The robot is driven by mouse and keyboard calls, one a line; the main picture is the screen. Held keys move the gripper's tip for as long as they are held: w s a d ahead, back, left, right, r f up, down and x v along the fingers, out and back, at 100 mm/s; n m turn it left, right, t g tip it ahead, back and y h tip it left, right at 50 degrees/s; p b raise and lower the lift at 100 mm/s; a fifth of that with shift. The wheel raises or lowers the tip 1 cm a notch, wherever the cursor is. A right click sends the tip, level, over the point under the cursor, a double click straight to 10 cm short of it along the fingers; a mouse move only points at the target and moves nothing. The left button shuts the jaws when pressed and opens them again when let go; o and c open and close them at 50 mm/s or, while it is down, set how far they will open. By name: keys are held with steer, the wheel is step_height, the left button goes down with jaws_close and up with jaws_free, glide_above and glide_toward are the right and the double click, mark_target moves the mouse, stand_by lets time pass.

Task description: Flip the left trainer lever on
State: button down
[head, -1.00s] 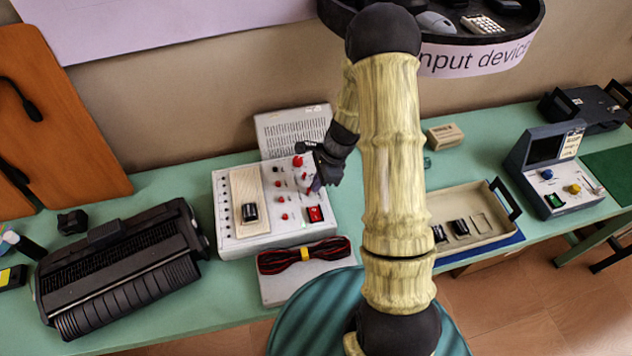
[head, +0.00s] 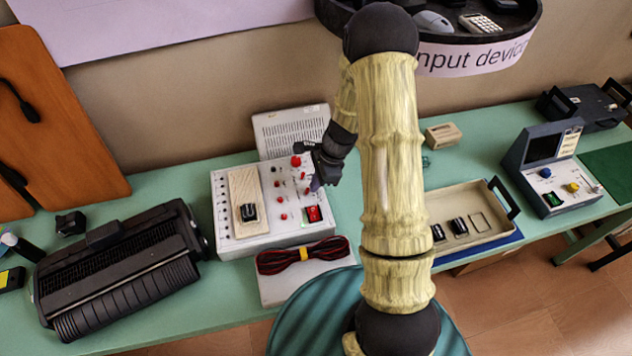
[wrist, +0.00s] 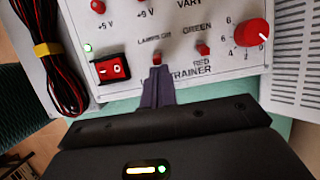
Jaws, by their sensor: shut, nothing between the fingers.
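The trainer (head: 278,233) is a white box with red knobs on the green bench. In the wrist view, its panel (wrist: 205,72) carries two small red levers, a left one (wrist: 157,60) and a right one (wrist: 203,50) by the labels GREEN and RED. My gripper (wrist: 158,78) is shut and empty, its dark fingertips just below the left lever. I cannot tell whether they touch it. In the head view my gripper (head: 317,184) is over the trainer's right part, and the fingers and wrist hide some of the panel there.
A red rocker switch (wrist: 112,68) with a lit green lamp (wrist: 88,47) sits left of the levers. A large red knob (wrist: 251,33) is on the right. A red and black cable bundle (head: 300,256) lies in front of the trainer. A beige tray (head: 485,229) stands to the right.

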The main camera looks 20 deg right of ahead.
steer(key=shift+r, duration=0.1)
steer(key=shift+r+p, duration=0.75)
steer(key=shift+d+r+p, duration=0.25)
steer(key=shift+r+p, duration=0.15)
steer(key=shift+r, duration=0.05)
steer(key=d+r+p, duration=0.5)
steer(key=r+p, duration=0.1)
steer(key=r, duration=0.1)
steer(key=shift+s+d, duration=0.15)
